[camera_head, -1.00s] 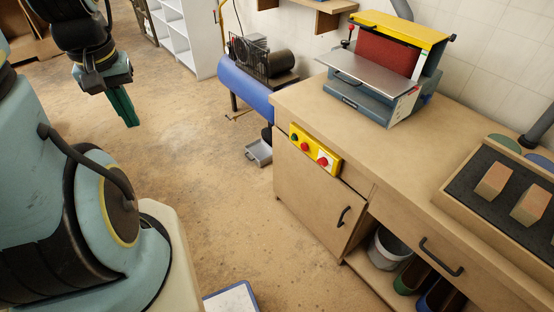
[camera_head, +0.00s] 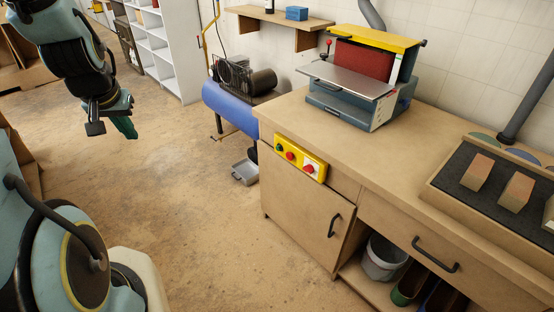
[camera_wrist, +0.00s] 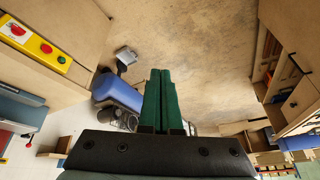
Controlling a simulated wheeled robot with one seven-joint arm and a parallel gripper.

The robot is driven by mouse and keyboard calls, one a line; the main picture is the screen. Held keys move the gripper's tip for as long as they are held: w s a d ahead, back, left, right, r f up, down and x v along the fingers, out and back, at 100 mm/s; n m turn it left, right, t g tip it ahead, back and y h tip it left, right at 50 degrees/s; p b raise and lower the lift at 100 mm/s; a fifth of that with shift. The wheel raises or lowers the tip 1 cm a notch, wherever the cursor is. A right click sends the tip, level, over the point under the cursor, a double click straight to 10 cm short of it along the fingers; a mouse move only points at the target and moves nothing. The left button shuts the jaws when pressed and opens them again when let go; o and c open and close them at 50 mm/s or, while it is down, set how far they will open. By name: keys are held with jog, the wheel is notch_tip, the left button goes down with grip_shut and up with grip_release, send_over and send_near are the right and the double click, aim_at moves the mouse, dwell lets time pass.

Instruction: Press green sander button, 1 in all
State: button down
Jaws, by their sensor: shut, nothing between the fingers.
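The yellow control box (camera_head: 300,158) is fixed to the front of the workbench, below its top edge. The small green button (camera_head: 279,148) is at its left end, with a red button and a larger red knob to the right. The box shows upside down at the upper left of the wrist view, where the green button (camera_wrist: 61,60) is at its lower right end. The sander (camera_head: 363,78) stands on the bench, with a yellow top and red belt. My gripper (camera_head: 128,128) is shut and empty, in the air well left of the box; its green fingers (camera_wrist: 161,100) are together in the wrist view.
The workbench (camera_head: 275,110) fills the right side. A tray (camera_head: 440,190) of wooden blocks lies on it. A blue compressor (camera_head: 230,107) and a grey pan (camera_head: 244,172) are left of the bench. Open floor lies between my arm and the bench.

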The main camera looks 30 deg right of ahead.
aim_at(279, 148)
jog(key=w+d+f+m+t+h+b, duration=0.2)
jog(key=w+d+f+m+t+b, duration=0.15)
jog(key=w+d+f+b, duration=0.45)
jog(key=w+d+f+m+t+h+b, duration=0.2)
jog(key=w+d+f+m+t+b, duration=0.15)
jog(key=d+f+b, duration=0.45)
jog(key=s+d+f+m+t+h+b, duration=0.2)
jog(key=d+f+m+h+b, duration=0.1)
jog(key=d+f+b, duration=0.3)
jog(key=s+d+f+m+t+h+b, duration=0.1)
jog(key=d+f+m+t+h+b, duration=0.2)
jog(key=d+f+b, duration=0.3)
jog(key=d+f+m, duration=0.1)
jog(key=d+f, duration=0.3)
jog(key=d, duration=0.1)
jog(key=shift+s+d+h, duration=0.15)
jog(key=shift+s+h, duration=0.15)
jog(key=shift+s, duration=0.1)
jog(key=w+d+b, duration=0.1)
jog(key=d, duration=0.7)
jog(key=shift+w+d, duration=0.3)
jog(key=shift+w, duration=0.05)
